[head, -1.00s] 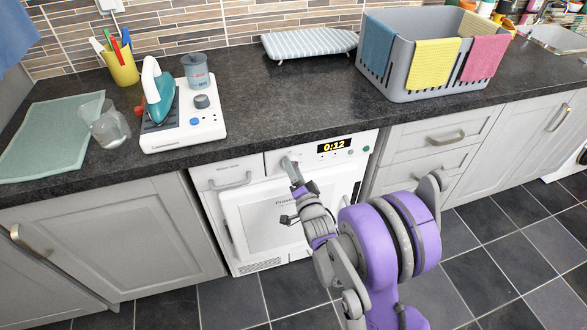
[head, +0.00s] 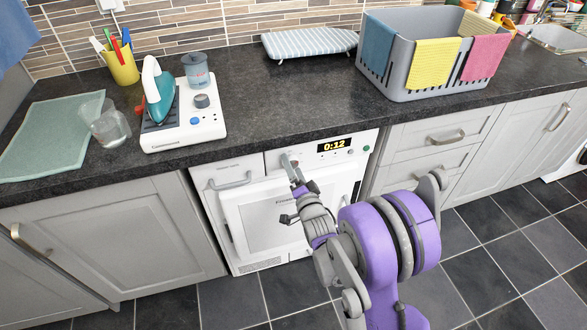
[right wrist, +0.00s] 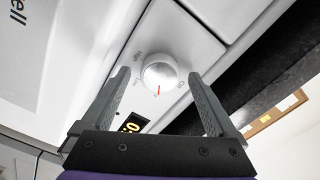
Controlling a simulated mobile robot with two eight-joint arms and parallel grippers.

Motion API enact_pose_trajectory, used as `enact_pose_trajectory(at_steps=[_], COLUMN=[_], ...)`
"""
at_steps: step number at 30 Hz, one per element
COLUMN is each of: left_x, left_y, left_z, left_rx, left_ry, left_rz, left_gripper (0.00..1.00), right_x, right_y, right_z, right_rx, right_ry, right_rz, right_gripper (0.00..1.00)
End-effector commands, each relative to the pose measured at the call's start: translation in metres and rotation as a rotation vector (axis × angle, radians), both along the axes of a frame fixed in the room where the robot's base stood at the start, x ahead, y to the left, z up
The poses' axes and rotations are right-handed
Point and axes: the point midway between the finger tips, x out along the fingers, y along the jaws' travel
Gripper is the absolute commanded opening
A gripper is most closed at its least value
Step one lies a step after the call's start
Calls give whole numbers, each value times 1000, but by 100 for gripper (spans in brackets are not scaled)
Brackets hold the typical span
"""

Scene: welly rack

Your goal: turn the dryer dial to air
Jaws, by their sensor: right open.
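The white dryer (head: 270,222) stands under the counter, its door shut. Its display (head: 334,145) reads 0:12. My right gripper (head: 291,168) is at the dryer's control panel and largely hides the dial in the head view. In the right wrist view the round silver dial (right wrist: 160,72) lies between the open fingers of my right gripper (right wrist: 158,77), with a gap on both sides. The dial's red mark points down toward the gripper's palm, near a small label that is too small to read. Other labels ring the dial. My left gripper is out of view.
A drawer handle (head: 231,181) is left of the dial on the dryer's front. The dark counter edge (head: 250,146) overhangs above the panel. An iron (head: 158,92) on a white base and a grey basket (head: 405,75) with cloths stand on the counter.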

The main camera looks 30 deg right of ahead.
Motion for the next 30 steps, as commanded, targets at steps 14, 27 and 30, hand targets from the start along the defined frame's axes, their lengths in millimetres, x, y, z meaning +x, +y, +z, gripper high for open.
enact_pose_trajectory(at_steps=[14,27,30], left_x=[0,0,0], left_y=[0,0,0], left_z=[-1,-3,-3], left_rx=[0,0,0], left_ry=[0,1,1], left_rz=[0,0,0], left_gripper=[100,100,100], right_x=[-73,-105,-105], right_y=[17,25,25], right_z=[0,0,0], right_rx=[0,0,0], right_ry=[0,0,0], right_rz=[0,0,0], right_gripper=[93,93,93])
